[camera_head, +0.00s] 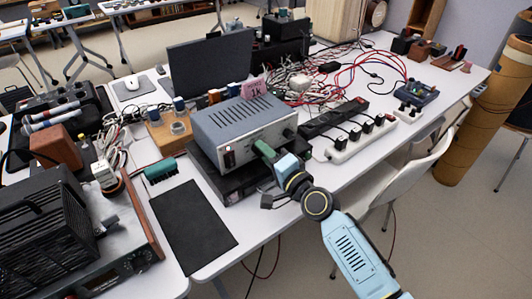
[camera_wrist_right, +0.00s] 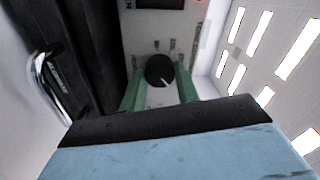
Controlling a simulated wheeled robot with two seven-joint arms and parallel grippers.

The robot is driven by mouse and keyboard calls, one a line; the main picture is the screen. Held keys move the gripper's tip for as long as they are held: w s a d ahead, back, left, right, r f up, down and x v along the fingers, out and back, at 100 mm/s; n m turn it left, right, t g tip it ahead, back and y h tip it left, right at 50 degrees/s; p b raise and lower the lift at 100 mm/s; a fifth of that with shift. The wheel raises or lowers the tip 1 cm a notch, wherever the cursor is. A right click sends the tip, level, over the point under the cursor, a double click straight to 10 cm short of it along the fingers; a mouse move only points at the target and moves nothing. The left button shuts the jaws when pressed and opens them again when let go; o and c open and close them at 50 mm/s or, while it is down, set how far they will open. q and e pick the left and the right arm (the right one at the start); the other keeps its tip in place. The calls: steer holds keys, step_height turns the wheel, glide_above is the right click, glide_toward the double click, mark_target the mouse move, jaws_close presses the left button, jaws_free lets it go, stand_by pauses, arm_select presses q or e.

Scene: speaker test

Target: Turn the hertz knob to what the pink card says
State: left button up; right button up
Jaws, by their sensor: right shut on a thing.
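The pink card (camera_head: 254,88) stands on the grey metal box (camera_head: 235,112) and reads "1K". My right gripper (camera_head: 263,148) is at the box's front panel, its green fingers hiding the knob from the head view. In the right wrist view the hertz knob (camera_wrist_right: 160,70) is round and black, with a white pointer line toward the lower right of the picture. The green fingers of my right gripper (camera_wrist_right: 160,88) are shut on it, one on each side. Scale marks surround the knob, but their labels are too small to read. My left gripper is not in view.
A second black knob (camera_head: 290,133) sits on the panel's right side. The box rests on a black unit (camera_head: 225,185). A white power strip (camera_head: 350,145) with black plugs lies to the right, with tangled cables behind. A bare black mat (camera_head: 193,225) lies front left.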

steer(key=shift+m, duration=0.7)
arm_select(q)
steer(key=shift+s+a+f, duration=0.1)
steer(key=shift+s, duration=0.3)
arm_select(e)
steer(key=shift+m, duration=0.3)
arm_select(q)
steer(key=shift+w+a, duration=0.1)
arm_select(e)
steer(key=o, duration=1)
steer(key=shift+c, duration=0.2)
steer(key=shift+s+d, duration=0.1)
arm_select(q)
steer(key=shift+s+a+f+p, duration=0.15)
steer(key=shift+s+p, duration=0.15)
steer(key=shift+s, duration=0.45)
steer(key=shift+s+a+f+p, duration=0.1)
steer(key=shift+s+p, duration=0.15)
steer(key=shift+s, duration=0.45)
arm_select(e)
steer(key=v, duration=1.3)
